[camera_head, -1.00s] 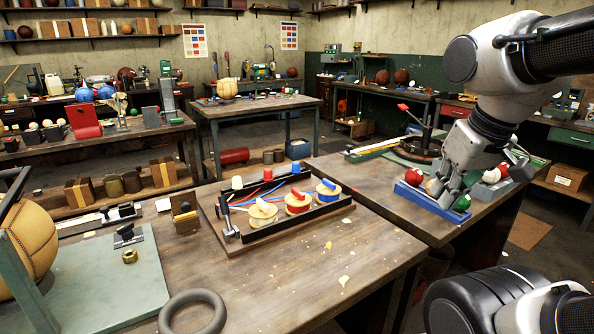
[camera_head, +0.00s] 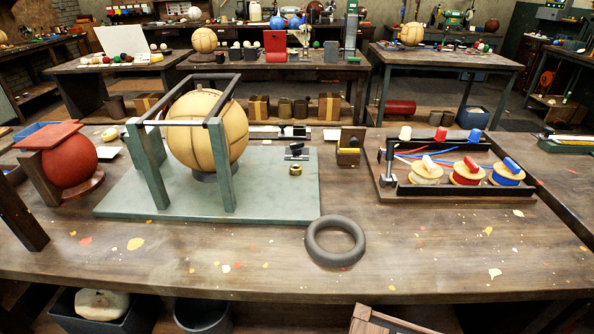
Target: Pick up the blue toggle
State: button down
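A small blue toggle-like peg (camera_head: 513,165) leans on top of the spool wound with blue (camera_head: 507,177), at the right end of a row on a wooden board (camera_head: 440,199). Beside it to the left are a spool wound with red (camera_head: 466,176), topped by a red peg (camera_head: 472,163), and a pale spool (camera_head: 427,174) with a pale peg (camera_head: 428,162). My gripper is outside the current view.
A blue cap-like piece (camera_head: 475,135) stands behind the spools. A black rail (camera_head: 455,191) runs in front of them. A tan ball (camera_head: 208,130) stands under a frame on a green plate (camera_head: 270,200).

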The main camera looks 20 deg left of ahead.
aim_at(474, 135)
jog(key=k, duration=0.3)
jog(key=k+u, duration=0.1)
jog(key=u, duration=0.3)
jog(key=k+u, duration=0.15)
jog(key=u, duration=0.25)
jog(key=k+j+u, duration=0.1)
jog(key=u, duration=0.3)
jog(key=l+u, duration=0.4)
jog(key=k+l+u, duration=0.1)
jog(key=l+u, duration=0.25)
jog(key=k+l+u, duration=0.1)
jog(key=l+u, duration=0.3)
jog(key=k+l, duration=0.2)
jog(key=l, duration=0.15)
jog(key=k+l, duration=0.15)
jog(key=l, duration=0.25)
jog(key=k+l, duration=0.2)
jog(key=l, duration=0.15)
jog(key=k+l, duration=0.15)
jog(key=l, duration=0.2)
jog(key=k+l, duration=0.2)
jog(key=l, duration=0.15)
jog(key=k+l, duration=0.2)
jog(key=l, duration=0.2)
